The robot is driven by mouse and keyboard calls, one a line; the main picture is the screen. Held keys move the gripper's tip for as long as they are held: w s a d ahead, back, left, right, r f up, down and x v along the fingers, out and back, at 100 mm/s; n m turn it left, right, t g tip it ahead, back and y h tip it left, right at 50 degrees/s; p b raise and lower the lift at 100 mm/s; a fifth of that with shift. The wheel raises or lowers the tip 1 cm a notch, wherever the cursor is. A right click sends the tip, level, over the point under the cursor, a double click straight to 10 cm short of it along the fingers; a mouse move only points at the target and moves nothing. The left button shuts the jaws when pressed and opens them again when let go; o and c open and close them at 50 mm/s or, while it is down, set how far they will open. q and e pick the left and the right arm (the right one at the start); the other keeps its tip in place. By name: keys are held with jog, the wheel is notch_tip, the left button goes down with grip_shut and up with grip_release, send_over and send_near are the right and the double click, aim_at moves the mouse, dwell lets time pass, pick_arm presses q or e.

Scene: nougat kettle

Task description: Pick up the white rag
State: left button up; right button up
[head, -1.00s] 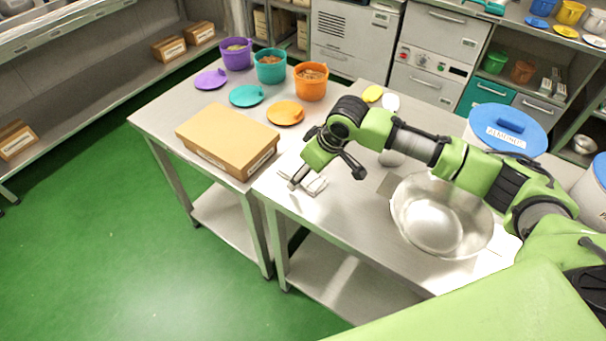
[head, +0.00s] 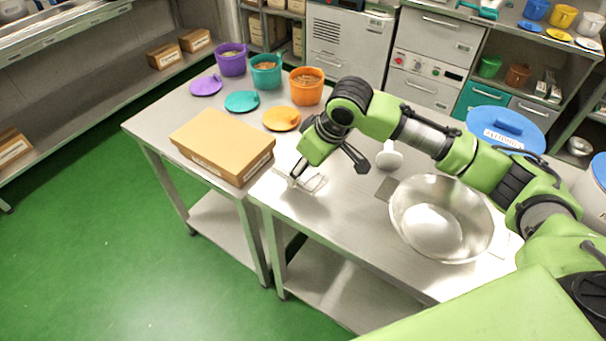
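The white rag (head: 314,184) lies on the steel table near its left edge, small and partly hidden by my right gripper. My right gripper (head: 326,169) reaches down over it from the right. Its two dark fingers are spread apart, one at the rag's left end and the other above and to the right of it. The gripper looks open; whether a finger touches the rag cannot be told. My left gripper is not in view.
A cardboard box (head: 222,146) stands just left of the rag. A steel bowl (head: 440,218) and a white utensil (head: 389,156) are to the right. Orange (head: 306,86), teal (head: 266,72) and purple (head: 231,60) tubs stand behind, with lids in front. The table front is clear.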

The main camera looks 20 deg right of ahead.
jog(key=s+r, duration=0.2)
jog(key=s+a+r, duration=0.1)
jog(key=r, duration=0.1)
jog(key=shift+s+b, duration=0.3)
jog(key=shift+s, duration=0.1)
jog(key=s+a+r, duration=0.2)
jog(key=s+r, duration=0.1)
jog(key=s, duration=0.4)
jog(key=shift+s+r+b, duration=0.35)
jog(key=shift+o, duration=0.4)
